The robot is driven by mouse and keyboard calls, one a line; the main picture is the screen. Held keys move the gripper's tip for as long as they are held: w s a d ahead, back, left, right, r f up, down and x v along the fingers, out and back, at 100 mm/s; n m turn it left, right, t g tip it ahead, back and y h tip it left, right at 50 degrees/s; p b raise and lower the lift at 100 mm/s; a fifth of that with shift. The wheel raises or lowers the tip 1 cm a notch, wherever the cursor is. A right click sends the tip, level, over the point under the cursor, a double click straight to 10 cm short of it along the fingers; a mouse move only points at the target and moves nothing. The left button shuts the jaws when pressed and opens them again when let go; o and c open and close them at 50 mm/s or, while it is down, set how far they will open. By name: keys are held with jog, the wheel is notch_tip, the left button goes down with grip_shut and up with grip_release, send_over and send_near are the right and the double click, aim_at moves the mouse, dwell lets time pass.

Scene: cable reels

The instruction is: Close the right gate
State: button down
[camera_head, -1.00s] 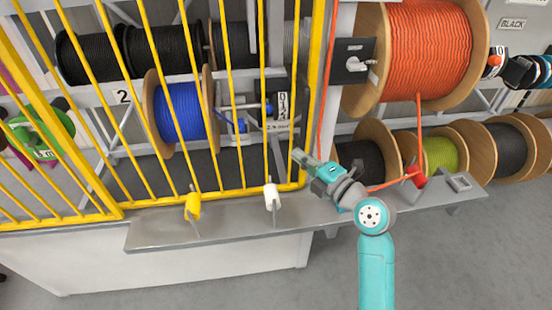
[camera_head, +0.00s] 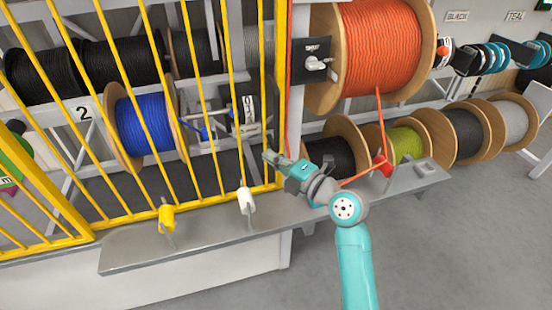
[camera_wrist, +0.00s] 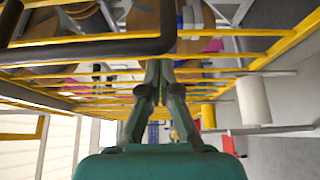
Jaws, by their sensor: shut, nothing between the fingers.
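The right gate (camera_head: 281,90) is a panel of yellow bars in front of the reels, left of centre in the head view. Its right upright stands close beside a grey post; whether it touches or is latched I cannot tell. My gripper (camera_head: 268,155) is at the lower right of the gate, its fingertips beside the right upright. In the wrist view my gripper (camera_wrist: 160,72) is shut and empty, with yellow bars around the fingers. A dark bent bar (camera_wrist: 90,48) crosses the upper left there, in front of yellow bars. Contact with the gate is unclear.
A grey shelf (camera_head: 200,245) runs below the gate, with a yellow roll (camera_head: 166,217) and a white roll (camera_head: 245,200) on it. A blue reel (camera_head: 145,125) sits behind the bars. A large orange reel (camera_head: 378,50) is at right. Grey floor at lower right is clear.

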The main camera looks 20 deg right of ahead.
jog(key=s+d, duration=0.2)
jog(key=s, duration=0.7)
jog(key=s+f+m+h, duration=0.7)
jog(key=s+f+m, duration=0.8)
jog(key=s+f, duration=0.25)
jog(key=s+a+r+m+g+h, duration=0.1)
jog(key=s+r+m, duration=0.2)
jog(key=s, duration=2)
jog(key=m, duration=0.5)
jog(key=shift+m, duration=0.3)
